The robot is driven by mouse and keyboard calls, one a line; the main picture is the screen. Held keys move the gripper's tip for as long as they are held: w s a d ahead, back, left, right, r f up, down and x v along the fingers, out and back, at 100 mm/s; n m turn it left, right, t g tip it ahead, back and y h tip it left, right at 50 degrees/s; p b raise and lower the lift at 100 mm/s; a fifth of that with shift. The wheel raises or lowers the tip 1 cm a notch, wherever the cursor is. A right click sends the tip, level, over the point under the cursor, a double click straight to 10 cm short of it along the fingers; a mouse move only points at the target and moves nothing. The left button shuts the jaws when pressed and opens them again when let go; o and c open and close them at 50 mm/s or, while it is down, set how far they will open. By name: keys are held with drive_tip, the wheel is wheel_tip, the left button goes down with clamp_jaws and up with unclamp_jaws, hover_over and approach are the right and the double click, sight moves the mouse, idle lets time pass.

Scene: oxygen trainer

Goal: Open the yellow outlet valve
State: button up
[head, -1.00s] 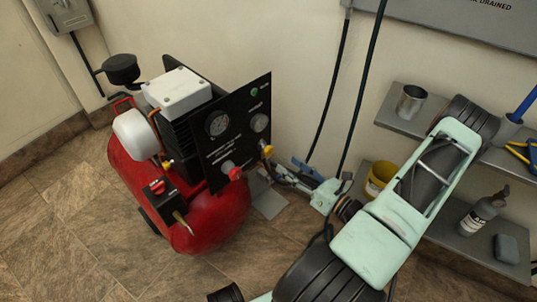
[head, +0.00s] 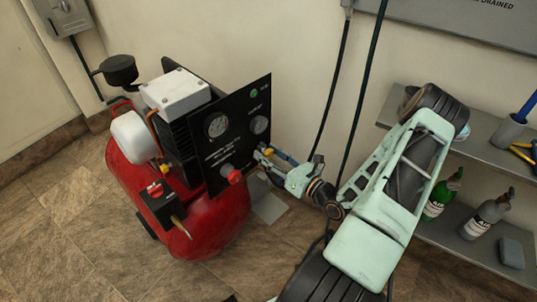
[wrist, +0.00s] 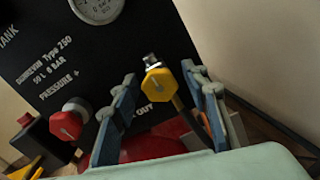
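The yellow outlet valve (wrist: 163,90) is a small yellow knob on a metal stem at the black panel's lower right. In the wrist view it shows between the two blue fingers of my gripper (wrist: 158,77), with gaps on both sides. The gripper is open and holds nothing. In the head view the gripper (head: 277,160) is at the panel's right edge, and the yellow valve (head: 268,153) is partly hidden by the fingers. How deep the knob sits between the fingertips I cannot tell.
A red knob (wrist: 68,124) sits left of the yellow valve on the black panel (head: 237,133), also seen in the head view (head: 231,173). The red tank (head: 215,222) is below. Dark hoses (head: 352,110) hang behind my arm. Shelves with bottles (head: 440,192) stand at right.

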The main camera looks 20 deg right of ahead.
drive_tip(key=c, duration=1)
drive_tip(key=shift+n+p, duration=0.35)
drive_tip(key=shift+n, duration=2.05)
drive_tip(key=o, duration=1.2)
drive_tip(key=v, duration=1.2)
